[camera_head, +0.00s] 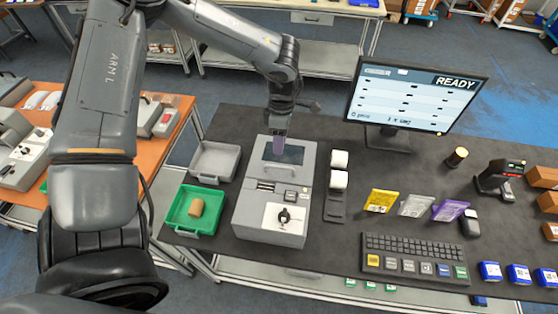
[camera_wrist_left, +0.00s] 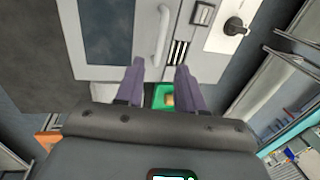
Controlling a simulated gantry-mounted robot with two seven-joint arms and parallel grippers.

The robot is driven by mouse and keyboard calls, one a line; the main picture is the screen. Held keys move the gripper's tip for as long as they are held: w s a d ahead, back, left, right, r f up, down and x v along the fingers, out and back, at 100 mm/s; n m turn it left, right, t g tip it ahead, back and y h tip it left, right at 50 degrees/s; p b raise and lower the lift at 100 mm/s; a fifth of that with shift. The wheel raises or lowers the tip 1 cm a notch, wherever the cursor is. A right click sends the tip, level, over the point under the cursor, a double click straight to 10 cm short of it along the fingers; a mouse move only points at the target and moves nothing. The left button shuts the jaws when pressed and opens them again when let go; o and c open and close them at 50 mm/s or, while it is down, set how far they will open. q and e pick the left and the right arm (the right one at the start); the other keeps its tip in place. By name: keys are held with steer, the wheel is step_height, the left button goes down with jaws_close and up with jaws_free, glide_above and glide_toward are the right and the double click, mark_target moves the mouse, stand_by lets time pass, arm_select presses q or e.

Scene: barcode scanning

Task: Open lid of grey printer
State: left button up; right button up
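The grey printer (camera_head: 246,205) stands on the dark table, left of centre. Its lid, with a dark window (camera_head: 270,152), lies shut on top. In the left wrist view the lid window (camera_wrist_left: 108,35) is at upper left. A pale curved handle (camera_wrist_left: 161,35) is just right of it, with a black knob (camera_wrist_left: 235,26) further right. My left gripper (camera_head: 283,152) is over the back part of the printer, at the lid. In the wrist view its two purple fingers (camera_wrist_left: 159,70) are apart with nothing between them. Contact with the printer cannot be told. My right gripper is not in view.
A green tray (camera_head: 182,226) with a tan roll (camera_head: 196,207) and a grey tray (camera_head: 207,176) stand left of the printer. White rolls (camera_head: 338,180) stand close on its right. A monitor (camera_head: 415,95), keyboard (camera_head: 414,260) and colored packets (camera_head: 381,200) are further right.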

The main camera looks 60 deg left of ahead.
arm_select(q)
glide_above(279, 161)
steer(key=s+d, duration=0.2)
steer(key=d, duration=0.2)
step_height(279, 161, down, 8)
steer(key=shift+r, duration=0.15)
jaws_close()
